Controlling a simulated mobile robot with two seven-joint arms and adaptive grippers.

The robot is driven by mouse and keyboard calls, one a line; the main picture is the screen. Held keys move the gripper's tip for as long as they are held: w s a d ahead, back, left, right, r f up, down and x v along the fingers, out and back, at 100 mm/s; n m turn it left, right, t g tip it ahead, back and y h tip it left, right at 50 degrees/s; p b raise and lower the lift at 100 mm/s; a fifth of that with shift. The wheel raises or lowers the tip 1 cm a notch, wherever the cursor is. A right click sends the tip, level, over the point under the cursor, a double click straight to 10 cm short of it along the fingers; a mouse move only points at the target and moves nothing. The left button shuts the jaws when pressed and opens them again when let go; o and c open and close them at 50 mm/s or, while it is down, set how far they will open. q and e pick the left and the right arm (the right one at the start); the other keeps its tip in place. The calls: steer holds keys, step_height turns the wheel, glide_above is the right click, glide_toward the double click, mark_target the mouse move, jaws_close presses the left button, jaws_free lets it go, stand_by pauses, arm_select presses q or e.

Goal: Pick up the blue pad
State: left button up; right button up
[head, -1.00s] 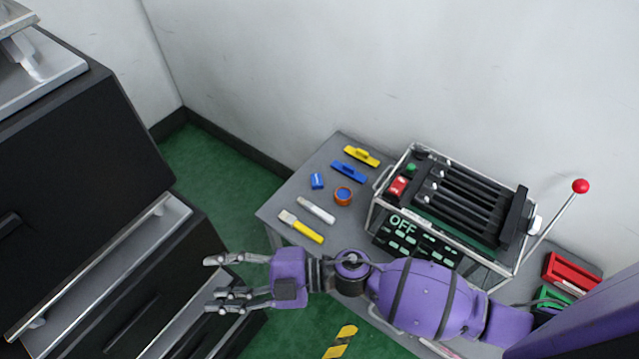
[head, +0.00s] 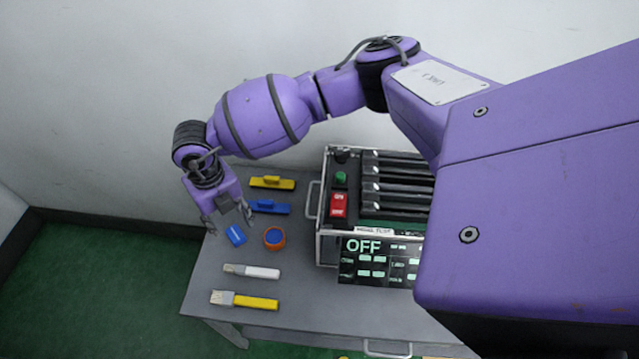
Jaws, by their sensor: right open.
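A small blue block (head: 235,234) with a pale mark lies on the grey table near its left edge; it looks like the blue pad. A longer blue piece with a raised handle (head: 269,206) lies behind it to the right. My right gripper (head: 231,226) points down with its fingers spread, empty, over the small blue block. Its fingers show on either side of the block's far end; I cannot tell the height gap. My left gripper is not in view.
A yellow handled piece (head: 272,182), a white-handled brush (head: 252,271) and a yellow-handled brush (head: 245,300) lie nearby. A control box (head: 380,262) reading OFF stands at right.

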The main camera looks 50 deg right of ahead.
mark_target(235, 234)
steer(key=shift+s+f, duration=0.1)
steer(key=shift+f, duration=0.75)
step_height(235, 234, down, 4)
steer(key=shift+d+f+b, duration=0.1)
steer(key=shift+f+b, duration=0.1)
steer(key=shift+b, duration=0.2)
steer(key=shift+c, duration=1.1)
steer(key=shift+r, duration=0.1)
steer(key=c, duration=0.7)
steer(key=shift+o, duration=0.2)
steer(key=shift+r, duration=0.15)
